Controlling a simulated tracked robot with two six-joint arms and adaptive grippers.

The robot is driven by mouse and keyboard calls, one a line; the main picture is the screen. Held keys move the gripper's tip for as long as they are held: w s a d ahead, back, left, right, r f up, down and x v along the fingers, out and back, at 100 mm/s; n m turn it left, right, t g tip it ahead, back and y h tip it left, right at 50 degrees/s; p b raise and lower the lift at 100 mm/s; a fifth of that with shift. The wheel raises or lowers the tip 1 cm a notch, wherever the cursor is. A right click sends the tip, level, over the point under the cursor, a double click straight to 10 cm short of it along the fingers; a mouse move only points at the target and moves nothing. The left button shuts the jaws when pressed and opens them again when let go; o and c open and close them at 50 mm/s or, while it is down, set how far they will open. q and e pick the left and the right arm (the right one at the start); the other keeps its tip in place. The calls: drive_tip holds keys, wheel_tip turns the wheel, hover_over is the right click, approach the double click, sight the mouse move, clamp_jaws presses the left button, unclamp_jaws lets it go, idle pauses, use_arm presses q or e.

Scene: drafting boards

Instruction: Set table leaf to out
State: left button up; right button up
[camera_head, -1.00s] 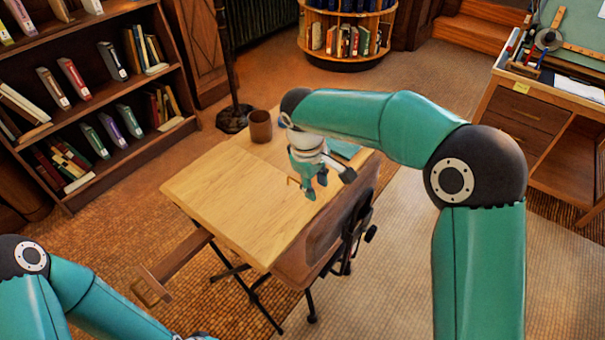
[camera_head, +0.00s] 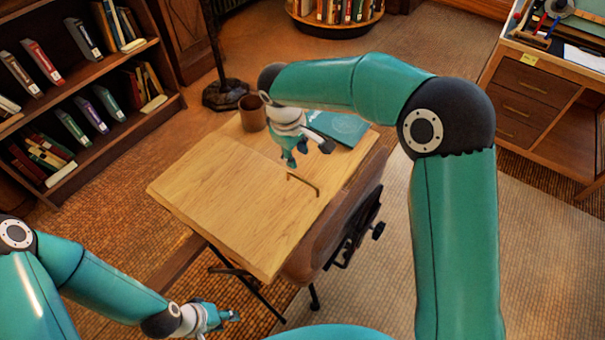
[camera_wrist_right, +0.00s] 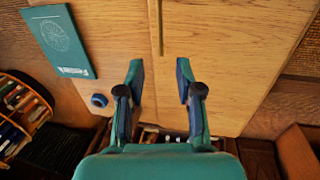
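The table (camera_head: 215,200) has a light wood top that a seam divides into two parts; I cannot tell which is the leaf. A thin brass handle (camera_head: 304,184) stands on the top near its right edge. A thin bar, probably the same handle, shows in the right wrist view (camera_wrist_right: 161,28). My right gripper (camera_head: 308,153) is above the top, beyond the handle and apart from it. In its wrist view the gripper (camera_wrist_right: 160,68) is open and empty. My left gripper (camera_head: 228,318) is low in front of the table, too small to tell its state.
A wooden bar (camera_head: 178,262) sticks out at the front left. Bookshelves (camera_head: 75,95) stand left, a desk (camera_head: 545,95) right.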

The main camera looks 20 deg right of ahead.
sight(303, 180)
drive_tip(key=f, duration=0.4)
drive_tip(key=w+d+f, duration=0.1)
drive_tip(key=f, duration=0.3)
drive_tip(key=d+f, duration=0.1)
drive_tip(key=f, duration=0.3)
drive_tip(key=shift+w+p, duration=0.15)
drive_tip(key=shift+p, duration=0.15)
drive_tip(key=shift+r, duration=0.1)
clamp_jaws()
